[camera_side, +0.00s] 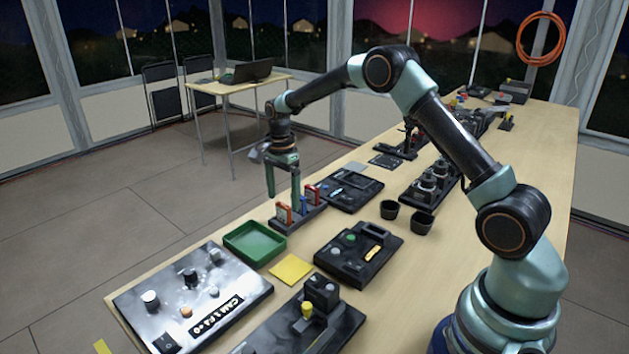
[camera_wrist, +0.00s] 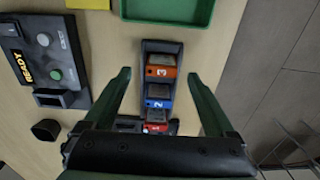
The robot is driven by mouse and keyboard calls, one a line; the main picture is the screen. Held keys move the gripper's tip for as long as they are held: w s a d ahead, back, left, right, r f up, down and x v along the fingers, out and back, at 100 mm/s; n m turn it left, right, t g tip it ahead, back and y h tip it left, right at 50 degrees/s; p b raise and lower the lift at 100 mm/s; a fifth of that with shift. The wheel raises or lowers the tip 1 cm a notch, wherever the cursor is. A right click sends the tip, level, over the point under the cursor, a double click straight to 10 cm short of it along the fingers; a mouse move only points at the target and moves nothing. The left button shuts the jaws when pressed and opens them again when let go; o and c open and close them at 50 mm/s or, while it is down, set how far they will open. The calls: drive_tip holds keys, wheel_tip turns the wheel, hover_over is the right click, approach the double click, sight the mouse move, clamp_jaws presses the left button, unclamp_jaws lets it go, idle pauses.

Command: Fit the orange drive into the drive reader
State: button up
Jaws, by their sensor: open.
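The orange drive (camera_wrist: 160,72), marked 3, stands in a dark rack (camera_wrist: 162,47) at the end nearest the green tray. It also shows in the side view (camera_side: 284,213). A blue drive (camera_wrist: 158,103) marked 2 and a red drive (camera_wrist: 155,127) marked 1 stand in the same rack. My gripper (camera_wrist: 160,78) is open and empty, its fingers on either side of the rack near the orange drive, apart from it. The drive reader (camera_side: 358,250) is a dark panel with a lit display. The wrist view shows it (camera_wrist: 40,62) at left, reading READY, with a slot box.
The green tray (camera_side: 228,243) and a yellow note (camera_side: 290,269) lie near the rack. Two dark cups (camera_side: 389,209) stand beyond the reader. A light switch panel (camera_side: 190,300) and a dark lever box (camera_side: 320,292) take up the near table.

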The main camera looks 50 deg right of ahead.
sight(283, 205)
wheel_tip(283, 205, down, 5)
drive_tip(key=shift+w+f, duration=0.1)
drive_tip(key=shift+w, duration=0.05)
clamp_jaws()
